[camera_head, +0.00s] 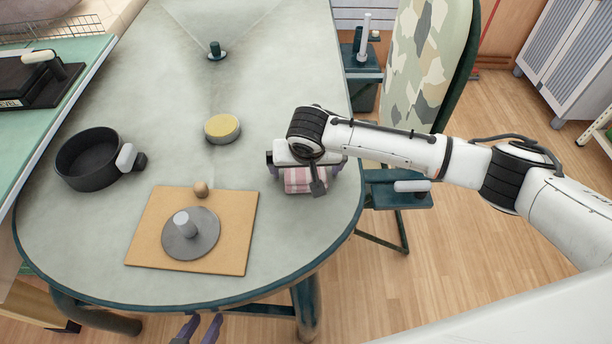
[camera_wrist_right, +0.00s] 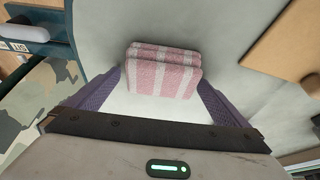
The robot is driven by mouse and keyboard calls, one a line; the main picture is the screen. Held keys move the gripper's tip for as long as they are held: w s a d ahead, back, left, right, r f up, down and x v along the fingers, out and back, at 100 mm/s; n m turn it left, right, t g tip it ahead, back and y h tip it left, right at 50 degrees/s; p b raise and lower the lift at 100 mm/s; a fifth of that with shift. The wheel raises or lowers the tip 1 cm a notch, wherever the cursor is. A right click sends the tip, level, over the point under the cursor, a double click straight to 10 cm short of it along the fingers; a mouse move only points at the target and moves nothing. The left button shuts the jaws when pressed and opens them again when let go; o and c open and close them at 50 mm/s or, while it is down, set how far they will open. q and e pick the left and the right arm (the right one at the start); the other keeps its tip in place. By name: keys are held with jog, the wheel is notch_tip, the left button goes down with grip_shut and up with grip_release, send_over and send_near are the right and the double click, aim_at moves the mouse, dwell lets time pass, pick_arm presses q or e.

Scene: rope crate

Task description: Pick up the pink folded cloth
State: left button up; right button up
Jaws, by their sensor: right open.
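The pink folded cloth (camera_head: 305,180), with white stripes, lies on the table near its right edge. My right gripper (camera_head: 307,172) is above it and hides part of it. In the right wrist view the cloth (camera_wrist_right: 164,70) sits between the tips of my right gripper's (camera_wrist_right: 162,84) purple fingers. The fingers are apart, one on each side of the cloth, and I cannot tell if they touch it. My left gripper (camera_head: 198,328) shows only its fingertips at the bottom of the head view, apart and with nothing between them.
A wooden board (camera_head: 145,245) bears a grey lid (camera_head: 205,246) and a small brown knob-like object (camera_head: 201,189). A black pot (camera_head: 88,165) stands at the left and a round yellow-topped tin (camera_head: 222,128) mid-table.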

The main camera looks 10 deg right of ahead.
jog(key=shift+c, duration=0.4)
jog(key=c, duration=1.1)
jog(key=shift+r, duration=0.1)
notch_tip(320, 180, up, 10)
jog(key=shift+f, duration=0.1)
